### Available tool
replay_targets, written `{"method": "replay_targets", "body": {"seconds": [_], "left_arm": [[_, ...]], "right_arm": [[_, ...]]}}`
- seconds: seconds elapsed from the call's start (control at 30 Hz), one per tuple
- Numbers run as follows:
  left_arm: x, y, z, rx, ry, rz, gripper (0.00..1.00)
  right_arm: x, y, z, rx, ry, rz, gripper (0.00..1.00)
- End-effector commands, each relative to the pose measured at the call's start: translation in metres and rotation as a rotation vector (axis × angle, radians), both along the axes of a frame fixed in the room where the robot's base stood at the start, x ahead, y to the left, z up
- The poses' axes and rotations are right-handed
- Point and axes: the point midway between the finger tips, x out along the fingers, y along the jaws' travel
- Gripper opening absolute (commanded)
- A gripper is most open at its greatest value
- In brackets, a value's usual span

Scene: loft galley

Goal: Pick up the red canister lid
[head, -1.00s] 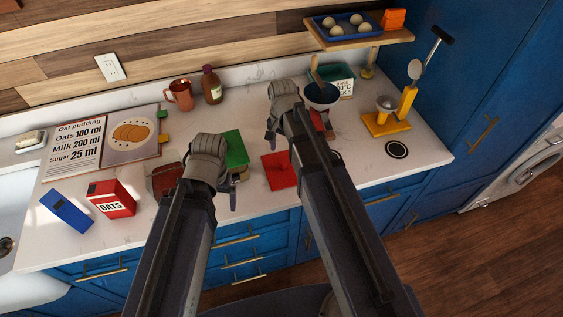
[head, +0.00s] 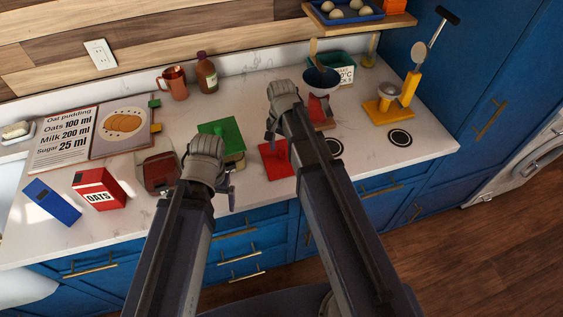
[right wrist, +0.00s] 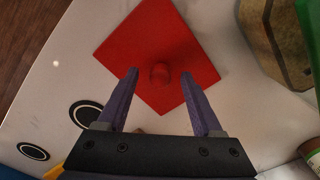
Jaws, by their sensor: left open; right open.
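The red canister lid (head: 276,160) is a flat red square lying on the white counter near its front edge, partly hidden behind my right arm in the head view. In the right wrist view the lid (right wrist: 155,45) shows a round red knob (right wrist: 160,73) at its middle. My right gripper (head: 271,136) is open, and in the wrist view its two fingers (right wrist: 159,75) appear either side of the knob, holding nothing. The height gap cannot be told. My left gripper (head: 231,197) is open and empty, left of the lid, near the counter's front edge.
A canister with a green lid (head: 222,133) stands left of the red lid. A clear container (head: 158,172) and an oats box (head: 99,190) are farther left. A red scale with a dark bowl (head: 321,78) stands behind right, near black counter discs (head: 399,138).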

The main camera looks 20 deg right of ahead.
Motion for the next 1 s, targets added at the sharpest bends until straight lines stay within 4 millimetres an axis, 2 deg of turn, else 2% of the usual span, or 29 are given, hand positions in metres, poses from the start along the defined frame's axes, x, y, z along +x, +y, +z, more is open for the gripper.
{"method": "replay_targets", "body": {"seconds": [0.03,0.1,0.37,0.9,1.0], "left_arm": [[0.0000,0.0000,-0.0123,0.000,0.000,0.000,0.94],[0.0000,0.0000,-0.0160,0.000,0.000,0.000,0.94],[0.0000,0.0000,-0.0145,0.000,0.000,0.000,0.94],[0.0000,0.0000,-0.0146,0.000,0.000,0.000,0.94],[0.0000,0.0000,-0.0146,0.000,0.000,0.000,0.94]], "right_arm": [[0.0001,0.0002,-0.0123,-0.001,-0.001,0.000,0.68],[0.0001,0.0003,-0.0160,-0.001,-0.001,0.000,0.68],[0.0001,0.0004,-0.0145,-0.001,-0.001,0.000,0.68],[0.0001,0.0004,-0.0145,-0.001,-0.001,0.000,0.08],[0.0001,0.0004,-0.0146,-0.001,-0.001,0.000,0.00]]}}
